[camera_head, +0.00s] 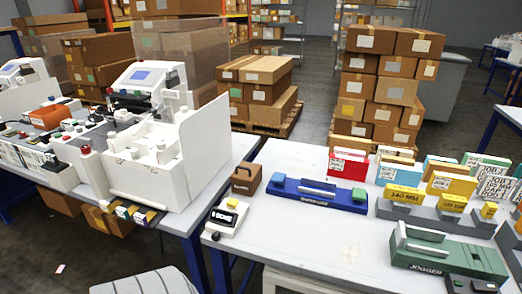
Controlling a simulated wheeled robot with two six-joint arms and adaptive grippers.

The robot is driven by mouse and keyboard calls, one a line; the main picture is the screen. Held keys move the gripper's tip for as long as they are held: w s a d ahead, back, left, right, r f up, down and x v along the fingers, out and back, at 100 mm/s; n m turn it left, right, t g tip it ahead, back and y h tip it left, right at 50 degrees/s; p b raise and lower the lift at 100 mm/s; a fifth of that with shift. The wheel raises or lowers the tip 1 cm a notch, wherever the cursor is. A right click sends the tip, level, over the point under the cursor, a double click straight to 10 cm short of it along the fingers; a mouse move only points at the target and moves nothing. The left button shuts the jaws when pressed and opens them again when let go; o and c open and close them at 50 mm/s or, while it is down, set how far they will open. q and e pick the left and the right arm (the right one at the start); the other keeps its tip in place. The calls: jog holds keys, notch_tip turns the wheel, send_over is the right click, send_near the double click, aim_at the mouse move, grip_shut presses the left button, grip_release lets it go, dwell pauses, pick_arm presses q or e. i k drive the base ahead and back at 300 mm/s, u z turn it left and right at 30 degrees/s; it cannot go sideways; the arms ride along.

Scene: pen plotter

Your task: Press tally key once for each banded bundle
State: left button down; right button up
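A small white device (226,216) with a dark label reading what looks like "DONE" and a yellow key on top stands at the left front corner of the near table. I cannot tell for sure that it is the tally key. Several upright bundles with printed labels stand at the right: a red one (347,167), a yellow one (451,186) and a white one (495,186) among them. Bands on them are too small to make out. Some bundles are partly hidden behind others. Neither of my grippers is in view.
A blue device (318,196) and a green jogger (446,251) stand on the near table (300,243), whose front middle is clear. A brown block (246,179) stands behind the white device. Grey holders (437,213) front the bundles.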

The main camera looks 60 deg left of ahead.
aim_at(233, 202)
jog(key=u, duration=0.45)
jog(key=i, duration=0.75)
jog(key=u, duration=1.05)
jog(key=i, duration=0.3)
jog(key=u, duration=0.3)
